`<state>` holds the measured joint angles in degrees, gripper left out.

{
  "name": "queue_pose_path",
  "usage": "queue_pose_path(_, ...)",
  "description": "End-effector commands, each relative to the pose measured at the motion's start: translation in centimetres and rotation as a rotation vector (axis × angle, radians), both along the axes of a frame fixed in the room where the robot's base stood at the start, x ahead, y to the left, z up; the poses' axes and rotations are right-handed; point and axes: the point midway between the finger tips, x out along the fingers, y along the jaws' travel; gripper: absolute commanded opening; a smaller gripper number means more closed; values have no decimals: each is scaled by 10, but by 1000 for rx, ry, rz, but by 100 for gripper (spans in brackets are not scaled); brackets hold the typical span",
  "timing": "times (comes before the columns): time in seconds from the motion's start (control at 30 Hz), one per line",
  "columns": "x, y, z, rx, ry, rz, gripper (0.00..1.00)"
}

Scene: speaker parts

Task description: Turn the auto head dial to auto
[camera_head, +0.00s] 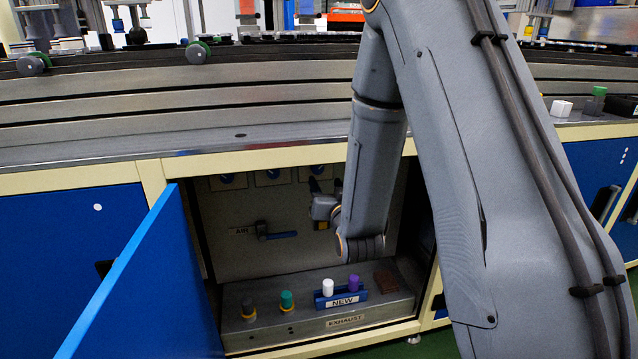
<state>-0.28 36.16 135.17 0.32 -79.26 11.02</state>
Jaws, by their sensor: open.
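My gripper (325,186) is inside the cabinet, just below the right dial. Its fingers are open and point up towards the panel. I cannot tell whether they touch the dial.
A blue door (146,285) stands open at the left. A metal exhaust box (260,335) below carries a grey knob, a green knob (286,299), a blue NEW holder (341,300) and a brown block (387,281).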

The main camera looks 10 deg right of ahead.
Motion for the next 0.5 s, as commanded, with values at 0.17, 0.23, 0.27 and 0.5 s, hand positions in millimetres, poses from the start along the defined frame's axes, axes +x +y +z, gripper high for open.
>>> queue_pose_path(0.17,9,1,1,5,-40,1,48)
queue_pose_path(0.23,18,1,1,4,-40,1,48)
queue_pose_path(0.27,22,1,1,4,-40,1,48)
queue_pose_path(0.5,59,1,0,4,-38,1,48)
